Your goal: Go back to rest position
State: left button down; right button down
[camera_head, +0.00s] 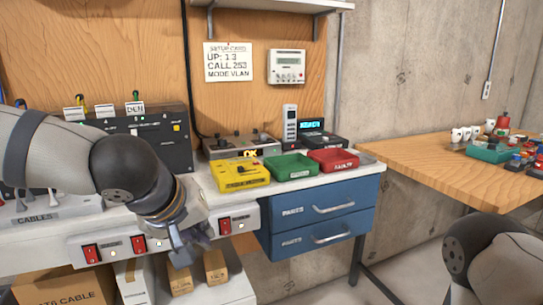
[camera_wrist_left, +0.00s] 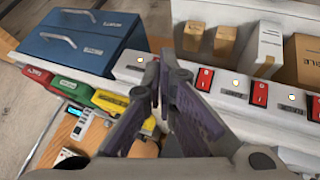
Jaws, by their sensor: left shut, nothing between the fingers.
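My left arm comes in from the left in the head view. My left gripper (camera_head: 186,246) hangs just in front of the workbench's front panel with red switches. In the left wrist view my left gripper (camera_wrist_left: 160,85) is shut, its fingertips together with nothing between them. Part of my right arm shows at the lower right of the head view; its gripper is out of the picture.
The bench holds yellow (camera_head: 240,175), green (camera_head: 291,166) and red (camera_head: 333,160) trays above blue drawers (camera_head: 322,208). Boxes (camera_head: 208,268) stand below. A wooden table (camera_head: 433,165) with mugs and small items is at the right. Floor between them is clear.

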pick_arm(q)
notch_tip(320, 180, down, 14)
jog(key=s+a+g+y, duration=0.1)
jog(key=s+a+g, duration=0.1)
jog(key=s+a+f+m+g+y, duration=0.1)
jog(key=s+a+f+m, duration=0.15)
jog(key=s+f, duration=0.8)
jog(key=s+a+f+g, duration=0.2)
jog(key=s+f, duration=0.1)
jog(key=s, duration=0.5)
jog(key=s+a+f+m+g, duration=0.1)
jog(key=s+a+f+g, duration=0.1)
jog(key=s, duration=0.5)
jog(key=s+a+f+g, duration=0.1)
jog(key=s+f, duration=0.3)
jog(key=s, duration=0.4)
jog(key=shift+s+a+f+g, duration=0.3)
jog(key=shift+a+g, duration=0.1)
jog(key=shift+a, duration=0.25)
jog(key=shift+w, duration=0.1)
